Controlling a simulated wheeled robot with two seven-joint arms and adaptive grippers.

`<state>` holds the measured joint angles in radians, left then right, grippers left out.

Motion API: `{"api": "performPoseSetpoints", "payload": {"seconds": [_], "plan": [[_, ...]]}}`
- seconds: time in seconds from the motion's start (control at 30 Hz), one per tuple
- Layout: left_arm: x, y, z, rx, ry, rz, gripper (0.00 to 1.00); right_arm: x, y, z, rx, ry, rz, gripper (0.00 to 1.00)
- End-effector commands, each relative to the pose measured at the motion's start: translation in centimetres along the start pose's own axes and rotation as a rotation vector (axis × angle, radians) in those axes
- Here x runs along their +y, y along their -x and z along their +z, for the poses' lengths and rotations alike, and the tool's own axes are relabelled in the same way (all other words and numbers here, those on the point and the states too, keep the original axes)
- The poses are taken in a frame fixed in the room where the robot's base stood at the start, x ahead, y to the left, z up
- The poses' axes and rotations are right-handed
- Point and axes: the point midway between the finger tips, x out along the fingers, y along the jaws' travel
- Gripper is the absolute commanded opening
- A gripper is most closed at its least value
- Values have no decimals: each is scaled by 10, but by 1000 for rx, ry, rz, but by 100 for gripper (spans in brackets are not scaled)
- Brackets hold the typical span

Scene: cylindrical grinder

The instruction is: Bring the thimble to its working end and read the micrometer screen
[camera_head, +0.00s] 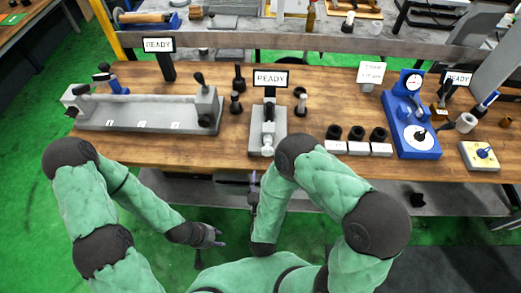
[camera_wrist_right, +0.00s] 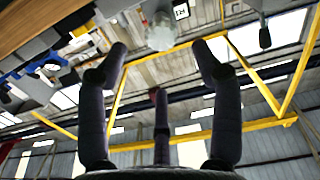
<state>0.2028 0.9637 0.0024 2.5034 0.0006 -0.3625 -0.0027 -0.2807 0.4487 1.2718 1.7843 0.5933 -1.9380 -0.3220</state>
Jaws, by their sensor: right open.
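The grey bench device in the middle of the table (camera_head: 281,127) has a pale rounded knob (camera_head: 267,150) at its front end, probably the thimble. Its screen (camera_head: 270,79) stands behind it and reads READY. My right gripper (camera_head: 253,187) is below the table's front edge, in front of this device and apart from it. In the right wrist view its fingers (camera_wrist_right: 161,60) are spread open and empty, and a pale rounded part (camera_wrist_right: 160,31) shows beyond them. My left gripper (camera_head: 215,240) hangs over the floor, lower left, clear of the table; its fingers are too small to judge.
A long grey bench device (camera_head: 150,113) stands left, with another READY screen (camera_head: 159,45) behind it. Dark cylinders on white blocks (camera_head: 358,148), a blue dial stand (camera_head: 412,125) and a yellowish block (camera_head: 480,155) stand right.

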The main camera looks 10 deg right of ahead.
Motion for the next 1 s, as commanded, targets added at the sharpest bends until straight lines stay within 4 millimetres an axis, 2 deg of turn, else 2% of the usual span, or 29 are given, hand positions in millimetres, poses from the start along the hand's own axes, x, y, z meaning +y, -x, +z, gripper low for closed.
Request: {"api": "performPoseSetpoints", "payload": {"seconds": [0.17, 0.27, 0.7, 1.0], "plan": [[0, -1, 0, 0, 0, 0, 40, 2, -2, -6, 36, 10, 16, 66], [-1, -4, 0, 0, 0, 0, 40, 3, -13, -6, 35, 9, 18, 66], [-5, -13, 0, 0, 0, 0, 40, 4, -85, -8, 33, 9, 16, 66], [-5, -15, -1, 0, 0, 0, 40, 4, -104, -9, 32, 10, 13, 66]]}}
